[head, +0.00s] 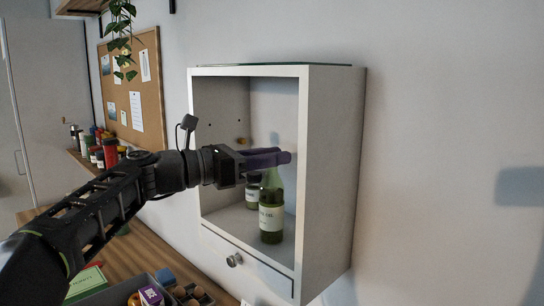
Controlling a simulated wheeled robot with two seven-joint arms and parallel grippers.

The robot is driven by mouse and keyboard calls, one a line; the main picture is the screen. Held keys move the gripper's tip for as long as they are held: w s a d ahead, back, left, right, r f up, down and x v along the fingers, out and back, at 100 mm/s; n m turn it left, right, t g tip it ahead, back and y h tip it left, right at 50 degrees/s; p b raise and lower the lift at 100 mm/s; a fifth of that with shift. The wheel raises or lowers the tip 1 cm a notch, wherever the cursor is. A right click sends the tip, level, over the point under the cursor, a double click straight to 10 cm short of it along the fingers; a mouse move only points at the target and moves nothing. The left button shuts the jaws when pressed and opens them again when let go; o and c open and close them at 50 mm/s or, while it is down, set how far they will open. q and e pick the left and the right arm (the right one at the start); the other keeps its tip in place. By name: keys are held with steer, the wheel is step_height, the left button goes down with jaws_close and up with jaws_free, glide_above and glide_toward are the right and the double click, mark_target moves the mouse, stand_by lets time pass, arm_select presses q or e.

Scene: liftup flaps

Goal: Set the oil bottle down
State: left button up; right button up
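The oil bottle (271,215) is green glass with a pale label. It stands upright inside the open white wall cabinet (330,170), close above or on the cabinet floor; I cannot tell whether its base touches. My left gripper (275,157) reaches into the cabinet from the left, with its dark purple fingers closed around the top of the bottle's neck. The fingers hide the bottle's top. My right gripper is not in view.
A dark jar (252,192) with a label stands just behind and left of the bottle. A drawer with a round knob (234,260) is under the cabinet opening. A glass flap edge (275,65) lies along the cabinet top. A grey crate (118,295) of goods sits below.

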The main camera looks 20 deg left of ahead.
arm_select(q)
steer(key=o, duration=0.4)
steer(key=shift+o, duration=0.2)
steer(key=shift+s+a, duration=0.2)
steer(key=shift+s, duration=0.1)
steer(key=b+v, duration=0.3)
steer(key=v, duration=0.8)
steer(key=shift+s, duration=0.15)
steer(key=shift+a, duration=0.1)
